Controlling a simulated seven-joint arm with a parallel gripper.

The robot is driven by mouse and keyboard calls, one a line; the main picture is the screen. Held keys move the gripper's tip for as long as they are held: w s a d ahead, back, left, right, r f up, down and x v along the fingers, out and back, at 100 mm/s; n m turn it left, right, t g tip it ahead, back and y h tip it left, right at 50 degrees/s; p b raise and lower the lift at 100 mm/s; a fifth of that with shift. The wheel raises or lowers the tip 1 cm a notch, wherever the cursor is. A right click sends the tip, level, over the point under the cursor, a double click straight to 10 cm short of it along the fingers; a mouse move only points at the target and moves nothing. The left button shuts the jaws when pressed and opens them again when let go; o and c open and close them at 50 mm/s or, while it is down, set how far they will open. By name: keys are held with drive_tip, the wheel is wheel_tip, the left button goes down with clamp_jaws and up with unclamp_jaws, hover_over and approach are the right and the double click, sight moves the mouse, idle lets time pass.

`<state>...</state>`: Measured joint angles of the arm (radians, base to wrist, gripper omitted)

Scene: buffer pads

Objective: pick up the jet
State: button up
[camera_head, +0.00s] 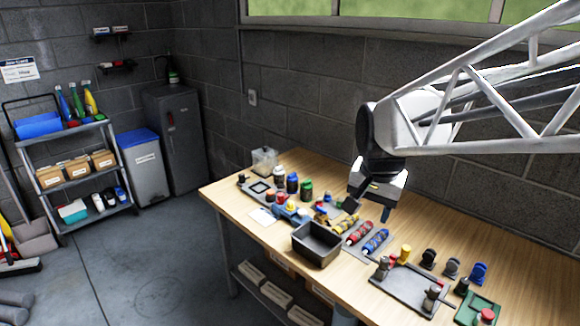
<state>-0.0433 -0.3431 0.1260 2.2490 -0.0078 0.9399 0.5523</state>
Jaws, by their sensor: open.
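My gripper (369,207) is over the workbench, pointing down, with its two fingers apart and nothing visible between them. It is above the back middle of the bench, near the red and blue patterned rollers. I cannot pick out the jet with certainty among the many small items. A small blue item with yellow on it (290,209) lies left of the gripper, behind the dark bin, but its shape is too small to tell. Some small items just left of the gripper are partly hidden by it.
The wooden workbench (229,197) stands against a block wall. A dark open bin (317,250) stands at its front middle. A red patterned roller (359,233) and a blue one (376,242) lie beside it. A grey tray (405,296) is at the front right. Bare wood shows at the right back.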

drive_tip(key=w+a+f+m, duration=0.1)
drive_tip(key=w+m, duration=0.1)
drive_tip(key=w, duration=0.5)
drive_tip(key=w+a+f+m, duration=0.1)
drive_tip(key=w+a+m, duration=0.1)
drive_tip(key=w, duration=0.5)
drive_tip(key=m+g, duration=0.2)
drive_tip(key=m, duration=0.9)
hover_over(292, 202)
wheel_tip(292, 202, down, 22)
drive_tip(key=shift+r, duration=0.2)
drive_tip(key=shift+s, duration=0.1)
drive_tip(key=shift+f, duration=1.3)
drive_tip(key=shift+f, duration=2.6)
